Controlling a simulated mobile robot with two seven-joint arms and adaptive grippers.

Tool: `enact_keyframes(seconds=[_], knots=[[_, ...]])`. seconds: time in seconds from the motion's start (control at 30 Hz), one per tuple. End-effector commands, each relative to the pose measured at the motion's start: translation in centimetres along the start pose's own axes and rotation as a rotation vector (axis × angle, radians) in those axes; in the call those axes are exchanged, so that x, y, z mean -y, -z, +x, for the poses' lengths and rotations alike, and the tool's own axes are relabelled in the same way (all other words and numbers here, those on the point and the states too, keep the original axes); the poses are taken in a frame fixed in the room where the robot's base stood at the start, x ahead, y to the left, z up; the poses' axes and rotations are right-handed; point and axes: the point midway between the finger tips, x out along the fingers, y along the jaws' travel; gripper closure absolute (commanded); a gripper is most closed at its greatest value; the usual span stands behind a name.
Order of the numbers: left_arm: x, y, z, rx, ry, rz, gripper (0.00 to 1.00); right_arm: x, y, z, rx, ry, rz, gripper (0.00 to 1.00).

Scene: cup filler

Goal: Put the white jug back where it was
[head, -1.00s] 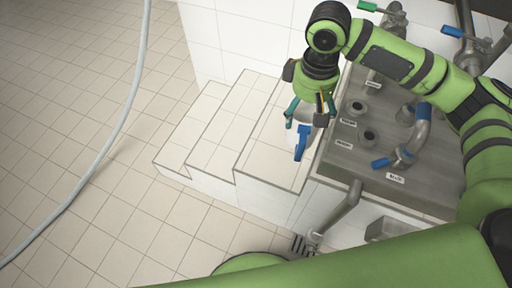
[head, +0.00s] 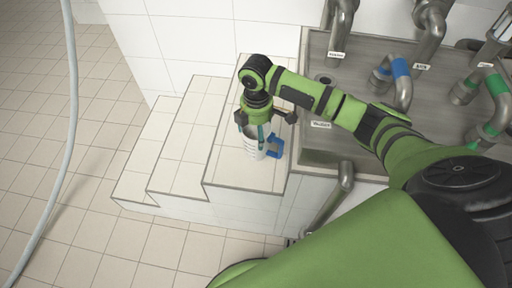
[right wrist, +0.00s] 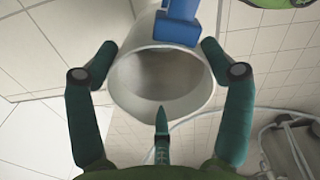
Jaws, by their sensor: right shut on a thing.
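The white jug (head: 252,143) with a blue handle (head: 274,147) is at the top tiled step in the head view, upright or nearly so. I cannot tell whether its base touches the step. My right gripper (head: 256,130) is above it and shut on its upper part. In the right wrist view the jug's open mouth (right wrist: 160,78) faces the camera, with the right gripper's fingers (right wrist: 160,85) around its rim and the blue handle (right wrist: 178,22) at the far side. The inside looks empty. My left gripper is not in view.
White tiled steps (head: 180,140) descend to the left. A metal counter (head: 335,140) with pipes and blue-handled and green-handled fittings stands to the right. A grey hose (head: 72,130) hangs at the left. The tiled floor (head: 110,250) is clear in front of the steps.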

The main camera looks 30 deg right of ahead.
Motion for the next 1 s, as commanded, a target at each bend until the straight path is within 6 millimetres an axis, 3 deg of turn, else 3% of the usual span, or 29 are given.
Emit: enact_keyframes(seconds=[0.1, 0.27, 0.5, 0.93, 0.97, 1.0], knots=[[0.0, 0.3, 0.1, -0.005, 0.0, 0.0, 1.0, 0.1, 0.1, 2.0, 0.0, 0.002, 0.001, 0.59], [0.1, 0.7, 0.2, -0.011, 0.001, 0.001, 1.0, 0.0, 0.0, 3.1, 0.0, 0.0, 0.001, 0.59], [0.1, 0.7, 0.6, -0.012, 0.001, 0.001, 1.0, 0.1, 0.1, 6.2, 0.0, 0.001, 0.002, 0.59], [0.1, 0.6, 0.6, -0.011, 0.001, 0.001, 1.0, 0.0, 0.0, 6.9, 0.0, -0.001, 0.001, 0.59], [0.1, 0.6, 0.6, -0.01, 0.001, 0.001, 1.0, 0.0, 0.0, 6.8, 0.0, -0.001, 0.001, 0.07], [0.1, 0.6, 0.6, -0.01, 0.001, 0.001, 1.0, 0.0, 0.0, 6.8, 0.0, -0.001, 0.001, 0.0]])
